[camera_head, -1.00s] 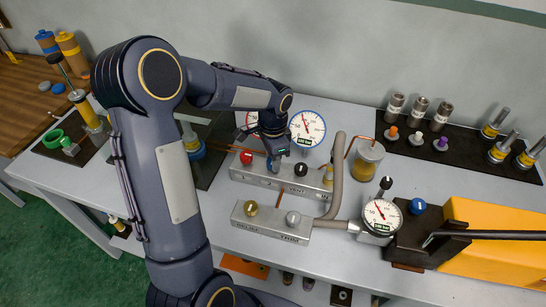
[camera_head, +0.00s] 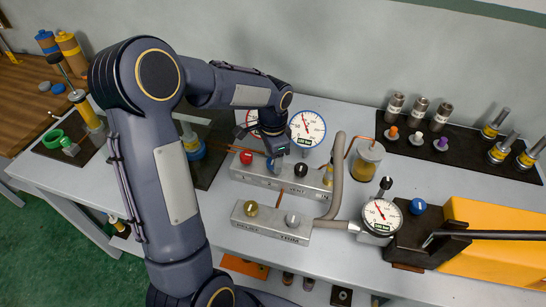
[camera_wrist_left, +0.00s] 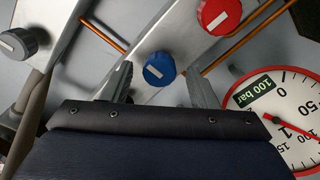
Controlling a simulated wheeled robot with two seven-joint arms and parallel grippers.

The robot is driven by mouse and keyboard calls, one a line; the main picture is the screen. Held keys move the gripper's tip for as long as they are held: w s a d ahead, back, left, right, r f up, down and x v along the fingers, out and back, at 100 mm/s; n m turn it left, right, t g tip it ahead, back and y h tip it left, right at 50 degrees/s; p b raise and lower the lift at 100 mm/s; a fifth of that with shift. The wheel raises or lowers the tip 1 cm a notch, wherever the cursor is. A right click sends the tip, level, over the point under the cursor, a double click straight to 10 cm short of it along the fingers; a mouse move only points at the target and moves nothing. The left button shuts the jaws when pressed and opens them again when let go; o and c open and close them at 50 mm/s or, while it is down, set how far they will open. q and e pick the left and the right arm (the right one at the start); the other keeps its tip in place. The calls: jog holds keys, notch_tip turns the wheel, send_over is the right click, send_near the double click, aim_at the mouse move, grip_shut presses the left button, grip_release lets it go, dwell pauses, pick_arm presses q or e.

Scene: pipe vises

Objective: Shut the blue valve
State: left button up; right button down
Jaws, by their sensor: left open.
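The blue valve knob (camera_head: 272,167) sits on the rear grey manifold block, between a red knob (camera_head: 246,157) and a black knob (camera_head: 301,169). My left gripper (camera_head: 275,149) is open just above and behind the blue knob, partly covering it in the head view. In the left wrist view the blue knob (camera_wrist_left: 159,69) has a white bar lying aslant on its face. The two fingertips of my left gripper (camera_wrist_left: 160,84) are on either side of it, apart from it. The red knob (camera_wrist_left: 220,14) is at upper right there. My right gripper is not seen.
Dial gauges with red (camera_wrist_left: 284,115) and blue (camera_head: 307,128) rims stand behind the block. A front block carries a brass knob (camera_head: 251,208) and a grey knob (camera_head: 292,219). A grey hose (camera_head: 336,180) and a glass jar (camera_head: 366,160) are to the right.

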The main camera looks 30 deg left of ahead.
pick_arm(q)
notch_tip(320, 180, up, 7)
jog(key=shift+r, duration=0.15)
dwell(0.5)
